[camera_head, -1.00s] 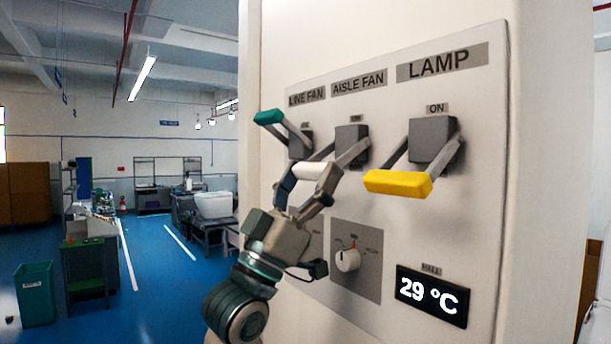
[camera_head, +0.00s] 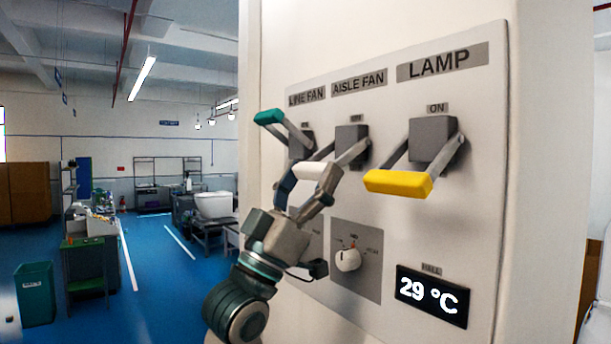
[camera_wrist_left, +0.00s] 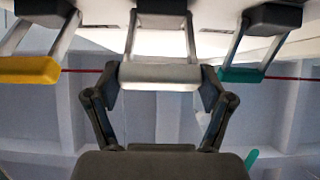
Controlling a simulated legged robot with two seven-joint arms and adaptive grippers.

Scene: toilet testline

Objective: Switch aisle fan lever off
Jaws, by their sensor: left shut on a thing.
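The aisle fan lever has a white handle (camera_head: 316,172) on two grey arms that come from a dark block (camera_head: 351,141) under the AISLE FAN label (camera_head: 360,82). The handle stands out from the panel, below the block. My left gripper (camera_head: 308,187) comes up from below and is shut on the white handle. In the left wrist view the white handle (camera_wrist_left: 160,77) lies between both fingers of my gripper (camera_wrist_left: 160,90). My right gripper is not in view.
The teal line fan lever (camera_head: 269,117) sits left of the gripper, and the yellow lamp lever (camera_head: 398,183) right. A knob (camera_head: 347,260) and a 29 °C display (camera_head: 432,296) are lower on the panel. Open floor lies left.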

